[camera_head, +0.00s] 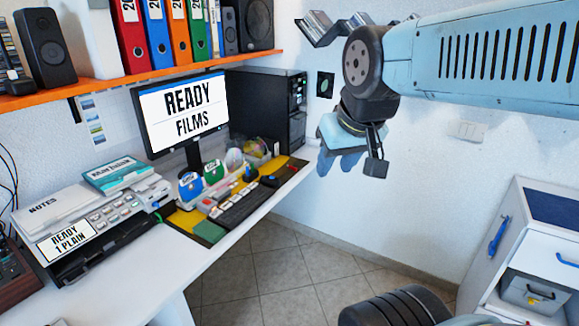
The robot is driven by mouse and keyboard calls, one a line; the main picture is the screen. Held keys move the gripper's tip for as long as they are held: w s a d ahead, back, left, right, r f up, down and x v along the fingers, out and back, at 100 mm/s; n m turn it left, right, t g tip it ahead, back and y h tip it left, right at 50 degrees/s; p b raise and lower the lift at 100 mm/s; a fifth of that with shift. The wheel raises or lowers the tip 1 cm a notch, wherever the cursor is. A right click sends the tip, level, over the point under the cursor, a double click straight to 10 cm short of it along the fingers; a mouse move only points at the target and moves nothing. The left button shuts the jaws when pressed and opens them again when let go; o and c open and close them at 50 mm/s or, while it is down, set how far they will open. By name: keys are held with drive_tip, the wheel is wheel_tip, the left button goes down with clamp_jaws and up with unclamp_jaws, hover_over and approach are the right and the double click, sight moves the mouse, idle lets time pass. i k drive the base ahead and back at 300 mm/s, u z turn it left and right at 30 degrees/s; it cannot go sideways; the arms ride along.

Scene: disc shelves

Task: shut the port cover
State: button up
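I cannot pick out the port cover with certainty. A small dark square plate (325,84) with a greenish mark is on the white wall, just left of my arm's wrist; whether it is a port or its cover is too small to tell. My gripper (338,163) hangs in front of the wall, below and slightly right of that plate. Its pale blue fingers point down, and I see nothing held between them. The wrist hides part of the gripper, so the gap between the fingertips is unclear.
The white desk (120,290) holds a printer (90,228), a monitor (183,112), a keyboard (243,205) and a black computer tower (268,104). An orange shelf (120,84) with binders and speakers runs above. A white cabinet (500,255) stands right. Tiled floor (265,265) shows between.

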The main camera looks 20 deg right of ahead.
sight(302, 107)
drive_tip(key=z, duration=0.5)
drive_tip(key=i, duration=1.7)
drive_tip(key=u, duration=0.35)
